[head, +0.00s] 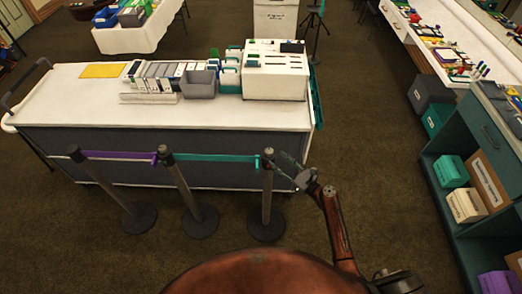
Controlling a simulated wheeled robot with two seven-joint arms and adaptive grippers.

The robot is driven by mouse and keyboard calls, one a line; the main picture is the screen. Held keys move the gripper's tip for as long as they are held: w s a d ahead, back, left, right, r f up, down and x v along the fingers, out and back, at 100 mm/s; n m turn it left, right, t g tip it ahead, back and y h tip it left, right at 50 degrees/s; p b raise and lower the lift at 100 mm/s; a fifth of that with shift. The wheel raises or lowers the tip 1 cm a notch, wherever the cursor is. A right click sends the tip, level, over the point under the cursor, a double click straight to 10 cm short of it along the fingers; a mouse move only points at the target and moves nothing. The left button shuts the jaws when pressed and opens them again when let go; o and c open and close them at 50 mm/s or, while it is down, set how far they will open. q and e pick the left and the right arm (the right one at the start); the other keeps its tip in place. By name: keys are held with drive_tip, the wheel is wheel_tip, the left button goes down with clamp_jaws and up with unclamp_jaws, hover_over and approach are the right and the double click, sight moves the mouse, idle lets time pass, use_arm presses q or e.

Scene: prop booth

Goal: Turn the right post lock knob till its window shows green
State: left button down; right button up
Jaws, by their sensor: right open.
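The right post (266,203) stands upright on a round dark base in front of the white-topped table. A teal belt (215,157) runs to its head from the middle post (181,187). My right gripper (281,164) is open beside the right side of the post's head, its fingers pointing left towards it. I cannot tell whether the fingers touch the post. The lock knob and its window are too small to make out, and no green window can be told. My left gripper is not in view.
A left post (105,185) carries a purple belt (120,155) to the middle post. The table (60,100) behind holds a grey bin (199,85), binders and a white box (275,72). Teal shelving (455,225) stands at the right. Carpet between is clear.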

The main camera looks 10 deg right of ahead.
sight(272, 153)
drive_tip(key=shift+w+a+r, duration=0.1)
drive_tip(key=shift+w+r, duration=0.05)
drive_tip(key=shift+w, duration=0.2)
drive_tip(key=x, duration=0.6)
drive_tip(key=shift+w, duration=0.4)
